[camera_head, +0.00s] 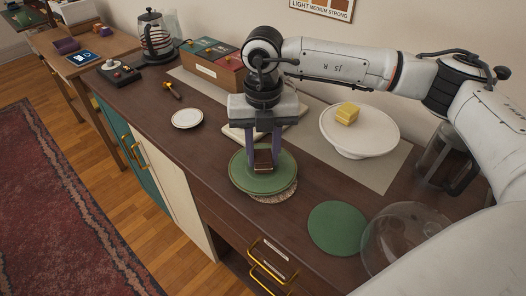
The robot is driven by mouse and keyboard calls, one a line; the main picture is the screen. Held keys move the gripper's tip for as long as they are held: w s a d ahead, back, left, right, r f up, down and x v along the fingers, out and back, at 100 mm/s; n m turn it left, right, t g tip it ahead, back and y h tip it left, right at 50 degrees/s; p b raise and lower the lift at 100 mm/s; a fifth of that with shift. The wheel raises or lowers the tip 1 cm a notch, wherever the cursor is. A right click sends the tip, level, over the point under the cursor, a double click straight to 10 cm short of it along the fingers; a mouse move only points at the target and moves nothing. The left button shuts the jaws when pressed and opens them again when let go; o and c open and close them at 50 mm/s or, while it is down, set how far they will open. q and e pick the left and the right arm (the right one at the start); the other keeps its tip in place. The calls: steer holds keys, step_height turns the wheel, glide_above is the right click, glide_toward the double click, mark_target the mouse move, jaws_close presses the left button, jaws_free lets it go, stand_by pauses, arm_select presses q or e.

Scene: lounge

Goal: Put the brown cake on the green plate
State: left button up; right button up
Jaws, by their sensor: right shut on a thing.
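The brown cake (263,158) is a small dark brown block between the fingers of my right gripper (263,152). The gripper points down and is shut on the cake, over the middle of the green plate (247,182). I cannot tell whether the cake touches the plate. The green plate is round and sits on a woven mat (284,195) on the dark wooden counter. My left gripper is not in view.
A white cake stand (375,132) with a yellow cake (347,113) stands to the right. A flat green disc (338,228) and a clear glass dome (406,238) lie at the front right. A white saucer (187,118), a compartment box (213,69) and a kettle (155,37) are to the left.

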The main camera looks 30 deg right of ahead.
mark_target(263, 155)
steer(key=shift+f, duration=0.15)
steer(key=o, duration=1)
steer(key=shift+o, duration=0.2)
step_height(263, 155, up, 12)
steer(key=b, duration=0.1)
steer(key=shift+r, duration=0.2)
